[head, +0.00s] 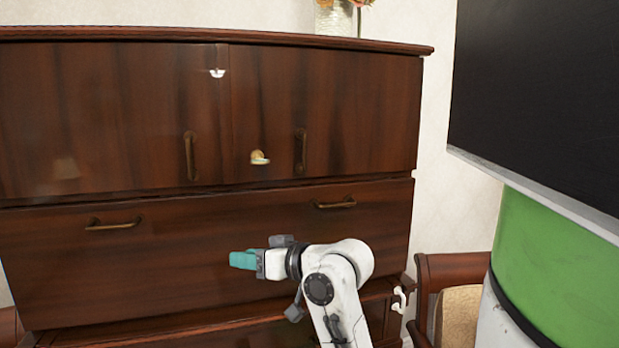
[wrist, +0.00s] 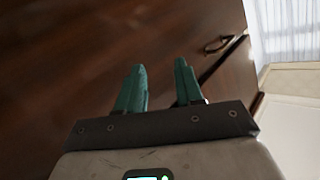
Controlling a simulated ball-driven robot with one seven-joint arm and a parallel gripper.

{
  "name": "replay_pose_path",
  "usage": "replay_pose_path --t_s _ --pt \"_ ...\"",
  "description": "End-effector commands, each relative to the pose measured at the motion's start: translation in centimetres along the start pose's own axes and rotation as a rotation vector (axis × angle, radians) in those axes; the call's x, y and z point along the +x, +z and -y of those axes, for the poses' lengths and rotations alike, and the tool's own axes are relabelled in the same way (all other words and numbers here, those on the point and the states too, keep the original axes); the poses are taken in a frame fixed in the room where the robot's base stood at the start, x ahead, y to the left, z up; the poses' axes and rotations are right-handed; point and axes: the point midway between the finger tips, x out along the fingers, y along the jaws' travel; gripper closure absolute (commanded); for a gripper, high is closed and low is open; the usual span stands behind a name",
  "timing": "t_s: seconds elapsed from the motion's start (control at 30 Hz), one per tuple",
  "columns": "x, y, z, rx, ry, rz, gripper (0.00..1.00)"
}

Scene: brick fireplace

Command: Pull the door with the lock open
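A dark wooden cabinet has two upper doors, both shut. The right door (head: 350,110) bears a small brass lock (head: 259,158) low on its left side, with an upright handle (head: 300,150) to the right of it. The left door (head: 100,110) has its own upright handle (head: 189,156). My gripper (head: 232,260) is in front of the wide drawer, below the doors, pointing left in the head view. In the wrist view its two teal fingers (wrist: 160,70) stand apart with nothing between them. It touches neither door handle nor lock.
The wide drawer (head: 170,260) has two handles; one drawer handle (wrist: 218,45) shows in the wrist view. A small white fitting (head: 217,72) sits near the doors' top seam. A chair (head: 450,290) stands right of the cabinet. A vase (head: 336,18) is on top.

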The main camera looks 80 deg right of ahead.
Motion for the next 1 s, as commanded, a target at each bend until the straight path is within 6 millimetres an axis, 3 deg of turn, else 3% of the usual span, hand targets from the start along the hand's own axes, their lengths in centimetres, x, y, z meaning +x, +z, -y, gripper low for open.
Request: replay_pose_path --t_s 0.03,0.1,0.4,0.53,0.7,0.87,1.0 --pt "-1.6 -2.8 -1.2 -0.022 0.02 -0.045 0.64" --pt "-3.4 -5.6 -2.3 -0.048 0.033 -0.093 0.64" --pt "-12.2 -14.9 -5.4 -0.176 0.099 -0.222 0.64" --pt "-15.7 -17.2 -6.1 -0.222 0.129 -0.237 0.64" --pt "-18.8 -18.7 -6.5 -0.258 0.157 -0.233 0.64" --pt "-20.0 -19.1 -6.7 -0.268 0.168 -0.227 0.64" --pt "-19.4 -19.5 -6.8 -0.268 0.168 -0.226 0.64"
